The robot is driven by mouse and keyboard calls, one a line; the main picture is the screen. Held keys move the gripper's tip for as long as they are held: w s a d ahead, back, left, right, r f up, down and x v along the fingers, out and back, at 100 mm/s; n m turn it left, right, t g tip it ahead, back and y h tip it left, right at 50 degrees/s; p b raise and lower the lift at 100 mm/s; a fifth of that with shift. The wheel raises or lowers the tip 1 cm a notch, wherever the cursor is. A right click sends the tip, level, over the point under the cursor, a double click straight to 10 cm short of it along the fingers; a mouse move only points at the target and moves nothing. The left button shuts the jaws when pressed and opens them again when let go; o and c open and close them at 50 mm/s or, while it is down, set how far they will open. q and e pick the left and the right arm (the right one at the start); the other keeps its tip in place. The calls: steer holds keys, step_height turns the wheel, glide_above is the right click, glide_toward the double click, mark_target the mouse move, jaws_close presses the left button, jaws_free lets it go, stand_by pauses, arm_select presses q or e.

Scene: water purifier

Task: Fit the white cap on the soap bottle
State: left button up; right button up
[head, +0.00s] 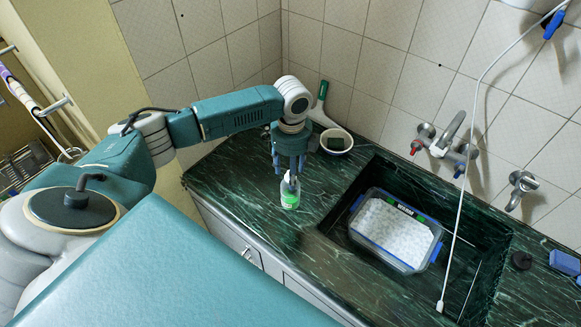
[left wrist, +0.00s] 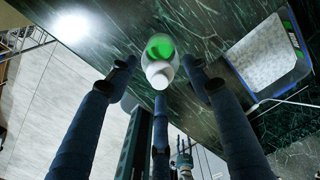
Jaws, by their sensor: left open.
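The soap bottle (head: 290,194) stands upright on the dark green marble counter, left of the sink. It is clear to pale with a green label and a white top. In the left wrist view the bottle (left wrist: 160,49) lies just beyond my fingertips, with a white round part nearest the camera; whether this is a separate cap I cannot tell. My left gripper (head: 288,166) points down over the bottle's top. Its blue fingers (left wrist: 158,82) are spread around the top, with no clear grip.
A sink (head: 345,218) with a lidded blue-rimmed box (head: 386,268) lies to the right. Taps (head: 440,140) are on the tiled wall, and a white hose (head: 463,170) hangs over the sink.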

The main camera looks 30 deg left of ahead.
arm_select(q)
step_height(320, 180, up, 11)
stand_by(0.3)
steer(key=shift+d, duration=0.15)
stand_by(0.3)
